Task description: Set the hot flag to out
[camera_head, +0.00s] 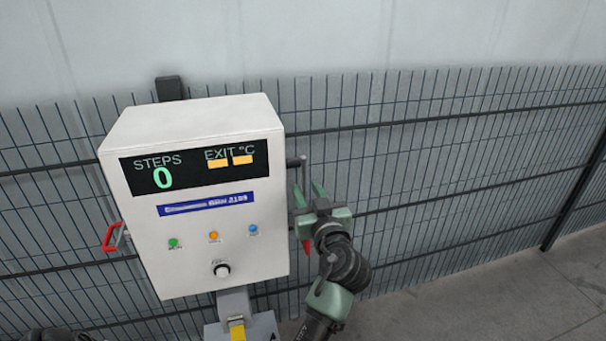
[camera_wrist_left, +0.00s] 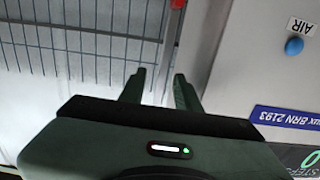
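A white control box (camera_head: 215,225) stands on a post, with a display reading STEPS 0 and EXIT °C. On its right side is a grey bracket with a rod (camera_head: 303,172), and a small red piece (camera_head: 306,246) hangs below; it also shows in the left wrist view (camera_wrist_left: 178,4). A red loop handle (camera_head: 112,237) sticks out on the box's left side. I cannot tell which red part is the hot flag. My left gripper (camera_head: 308,192) is open beside the box's right side. In the left wrist view the rod (camera_wrist_left: 163,45) appears between its fingers (camera_wrist_left: 160,88); contact cannot be told.
The box front has green, orange and blue buttons (camera_head: 253,229) and a white knob (camera_head: 221,269). A wire mesh fence (camera_head: 430,170) stands close behind. Grey floor (camera_head: 500,300) is free at the right. A yellow part (camera_head: 237,331) sits low on the post.

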